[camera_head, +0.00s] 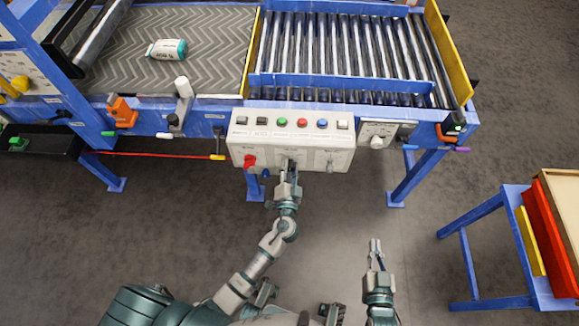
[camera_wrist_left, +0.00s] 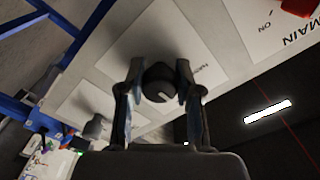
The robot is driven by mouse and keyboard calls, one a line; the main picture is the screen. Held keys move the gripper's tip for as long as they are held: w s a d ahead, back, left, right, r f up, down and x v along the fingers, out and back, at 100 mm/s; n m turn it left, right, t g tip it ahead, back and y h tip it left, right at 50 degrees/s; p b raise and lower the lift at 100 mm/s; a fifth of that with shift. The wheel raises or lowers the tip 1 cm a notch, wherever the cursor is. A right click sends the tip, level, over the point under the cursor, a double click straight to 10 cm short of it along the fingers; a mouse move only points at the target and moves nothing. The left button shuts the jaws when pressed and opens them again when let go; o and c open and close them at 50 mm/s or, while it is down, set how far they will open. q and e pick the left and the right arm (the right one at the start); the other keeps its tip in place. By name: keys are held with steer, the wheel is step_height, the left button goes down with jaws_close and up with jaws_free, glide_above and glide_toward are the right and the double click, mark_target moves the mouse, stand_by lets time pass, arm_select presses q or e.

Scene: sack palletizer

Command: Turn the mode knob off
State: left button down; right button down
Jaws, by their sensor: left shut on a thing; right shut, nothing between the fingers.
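The control panel (camera_head: 240,140) is a light grey box on the front of the blue conveyor frame. My left gripper (camera_head: 289,171) reaches the middle of its lower row. In the left wrist view a round black knob (camera_wrist_left: 158,84) with a white pointer line sits between the two fingers, which are shut on it. I take it as the mode knob; its label plate is only partly readable. In the head view the gripper mostly hides this knob. My right gripper (camera_head: 375,248) is shut and empty, low over the floor, apart from the panel.
A red switch (camera_head: 249,161) is left of the held knob and another knob (camera_head: 330,166) is right of it. Several coloured buttons (camera_head: 282,122) line the panel's top. A sack (camera_head: 167,49) lies on the belt. A blue stand (camera_head: 488,208) is at the right.

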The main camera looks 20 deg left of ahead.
arm_select(q)
steer(key=shift+d, duration=0.1)
stand_by(0.3)
steer(key=c, duration=1)
jaws_free()
steer(key=shift+o, duration=1.2)
steer(key=shift+w, duration=0.15)
steer(key=shift+s, duration=0.25)
steer(key=v, duration=1.1)
steer(key=shift+s+d, duration=0.2)
steer(key=shift+s, duration=0.05)
steer(key=shift+f, duration=0.1)
